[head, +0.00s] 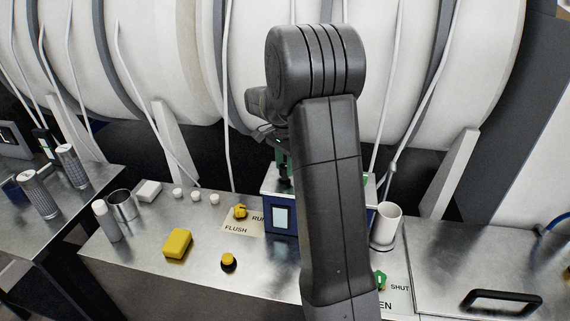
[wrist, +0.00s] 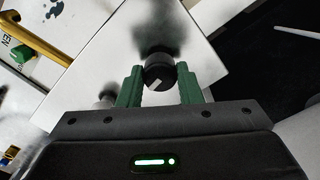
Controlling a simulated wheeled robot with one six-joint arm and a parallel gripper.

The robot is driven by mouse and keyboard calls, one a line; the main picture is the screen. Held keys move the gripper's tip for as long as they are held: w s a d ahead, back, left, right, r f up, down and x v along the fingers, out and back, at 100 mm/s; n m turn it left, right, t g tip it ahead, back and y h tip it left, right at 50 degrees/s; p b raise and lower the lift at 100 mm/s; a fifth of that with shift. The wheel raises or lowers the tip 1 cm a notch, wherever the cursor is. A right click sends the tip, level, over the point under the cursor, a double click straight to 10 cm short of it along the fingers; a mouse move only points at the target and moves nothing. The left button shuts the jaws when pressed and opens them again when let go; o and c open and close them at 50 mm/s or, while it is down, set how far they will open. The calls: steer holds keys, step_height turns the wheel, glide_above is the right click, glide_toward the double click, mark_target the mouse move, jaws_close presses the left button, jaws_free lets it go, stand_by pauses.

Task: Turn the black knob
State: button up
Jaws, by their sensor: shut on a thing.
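The black knob (wrist: 158,72) sits on a pale flat top in the wrist view, with a light mark on its face. The two green fingers of my gripper (wrist: 160,84) stand on either side of it and are shut on it. In the head view my gripper (head: 283,172) is partly behind my arm, over the top of a blue box (head: 263,220) with a small screen. The knob is hidden there by my arm and gripper.
A yellow selector (head: 240,211) marked FLUSH and RUN, a yellow button (head: 228,260) and a yellow block (head: 177,243) are left of the box. A white cup (head: 386,226) stands close on its right. A green valve (head: 380,279) is nearer the front. Large white spools rise behind.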

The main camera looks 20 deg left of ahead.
steer(key=shift+r+m, duration=0.1)
steer(key=shift+m, duration=0.8)
steer(key=o, duration=1)
step_height(320, 180, up, 14)
steer(key=shift+f+b, duration=0.15)
steer(key=shift+b, duration=0.65)
